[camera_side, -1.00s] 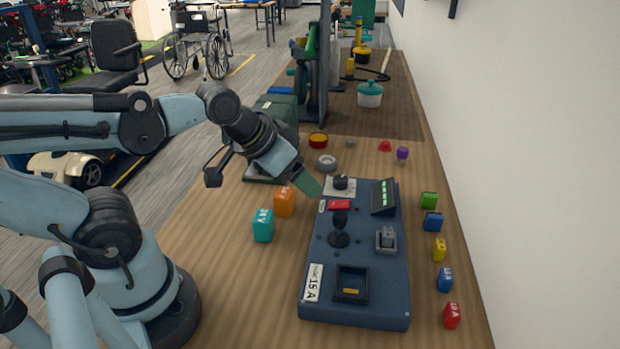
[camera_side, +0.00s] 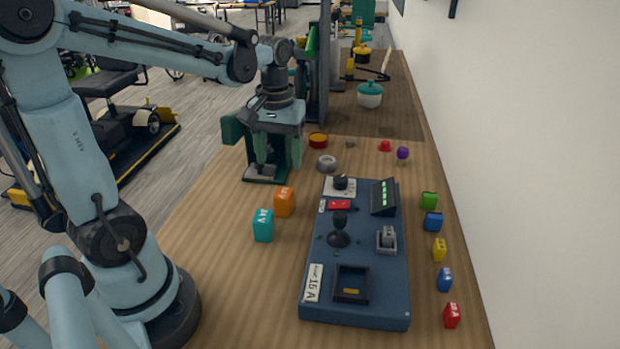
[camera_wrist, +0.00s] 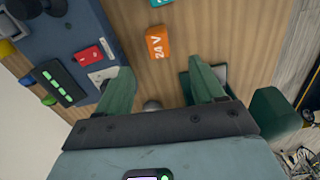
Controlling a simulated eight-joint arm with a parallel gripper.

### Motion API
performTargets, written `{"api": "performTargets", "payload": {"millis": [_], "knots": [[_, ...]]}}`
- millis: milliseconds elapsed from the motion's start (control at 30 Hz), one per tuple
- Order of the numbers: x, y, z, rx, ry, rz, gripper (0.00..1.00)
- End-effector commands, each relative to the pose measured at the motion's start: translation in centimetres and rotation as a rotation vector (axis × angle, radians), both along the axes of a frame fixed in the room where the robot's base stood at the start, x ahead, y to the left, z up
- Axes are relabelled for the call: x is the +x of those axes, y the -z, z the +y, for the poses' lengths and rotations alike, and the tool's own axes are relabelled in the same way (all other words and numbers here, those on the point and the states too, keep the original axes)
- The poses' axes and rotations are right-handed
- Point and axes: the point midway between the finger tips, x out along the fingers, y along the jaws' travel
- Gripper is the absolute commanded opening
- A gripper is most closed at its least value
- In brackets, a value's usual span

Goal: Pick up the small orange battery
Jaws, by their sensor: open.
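The orange battery (camera_side: 284,202) stands on the wooden bench, left of the blue control panel and just behind a teal battery (camera_side: 263,225). In the wrist view the orange battery (camera_wrist: 158,42) shows "24 V" on one face and lies beyond the fingertips, between their lines. My gripper (camera_side: 278,163) points down over the bench behind the orange battery, apart from it. Its two green fingers are spread and empty, as the wrist view of my gripper (camera_wrist: 163,78) also shows.
The blue panel (camera_side: 325,255) carries a joystick, switches and an empty-looking square bay with an orange strip. Green (camera_side: 429,200), blue (camera_side: 433,221), yellow (camera_side: 439,250) and red (camera_side: 452,315) small blocks line the right edge by the wall.

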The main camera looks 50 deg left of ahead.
Motion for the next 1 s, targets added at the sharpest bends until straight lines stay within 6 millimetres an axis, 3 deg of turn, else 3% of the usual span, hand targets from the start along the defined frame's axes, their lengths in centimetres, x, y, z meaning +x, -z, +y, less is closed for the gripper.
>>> {"api": "performTargets", "payload": {"millis": [400,733,1000], "knots": [[0.1,5.3,0.0,0.000,0.003,-0.002,0.68],[0.1,7.0,-0.1,0.000,0.003,-0.002,0.68],[0.5,10.3,-0.1,0.001,0.003,-0.003,0.68]]}}
